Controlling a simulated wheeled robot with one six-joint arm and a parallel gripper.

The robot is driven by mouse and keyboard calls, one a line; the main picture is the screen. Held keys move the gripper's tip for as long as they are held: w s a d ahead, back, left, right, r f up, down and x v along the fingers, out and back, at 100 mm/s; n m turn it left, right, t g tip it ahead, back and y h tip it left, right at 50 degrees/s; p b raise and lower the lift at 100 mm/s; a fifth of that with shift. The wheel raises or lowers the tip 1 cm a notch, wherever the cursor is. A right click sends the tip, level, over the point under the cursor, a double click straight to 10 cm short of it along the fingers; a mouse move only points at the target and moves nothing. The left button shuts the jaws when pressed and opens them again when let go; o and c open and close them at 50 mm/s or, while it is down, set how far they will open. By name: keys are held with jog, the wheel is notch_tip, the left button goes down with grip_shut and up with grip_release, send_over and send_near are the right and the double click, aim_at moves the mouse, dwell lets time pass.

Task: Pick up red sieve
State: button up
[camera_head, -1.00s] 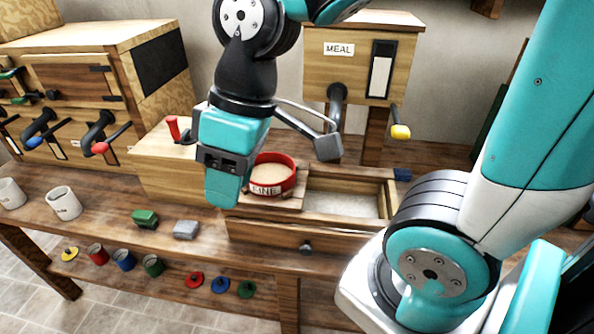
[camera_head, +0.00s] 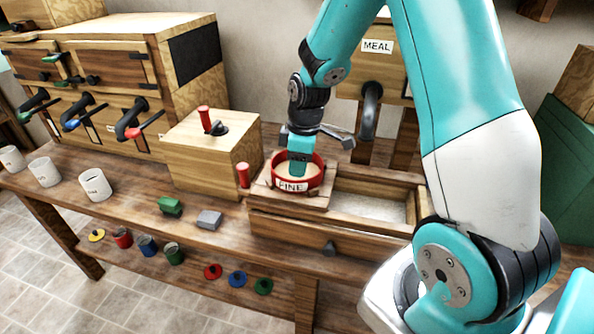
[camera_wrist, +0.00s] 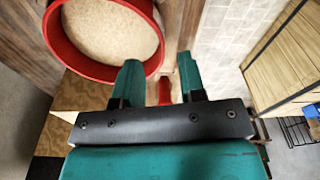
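The red sieve (camera_head: 311,182) is a round red ring labelled FINE with a pale mesh. It sits on a wooden board at the left of the drawer box. In the wrist view the sieve (camera_wrist: 62,45) fills the upper left. My gripper (camera_head: 299,165) points down over the sieve in the head view. In the wrist view its two teal fingers (camera_wrist: 160,64) are apart and hold nothing. The left finger overlaps the sieve's rim in the picture; I cannot tell whether they touch. A red peg (camera_wrist: 164,91) shows between the fingers.
A wooden box with a red-knobbed crank (camera_head: 206,117) stands left of the sieve, and a red upright handle (camera_head: 243,175) is beside it. An open bin (camera_head: 370,205) of pale meal lies right. Behind is the MEAL chute (camera_head: 377,47). White cups (camera_head: 96,185) stand at left.

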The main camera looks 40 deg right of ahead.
aim_at(295, 191)
jog(key=shift+w+a+f+p, duration=0.15)
jog(key=shift+f+p, duration=0.3)
jog(key=shift+f, duration=1.2)
jog(key=shift+w+a+f+p, duration=0.1)
jog(key=shift+f+p, duration=0.35)
jog(key=shift+f, duration=1.15)
grip_shut()
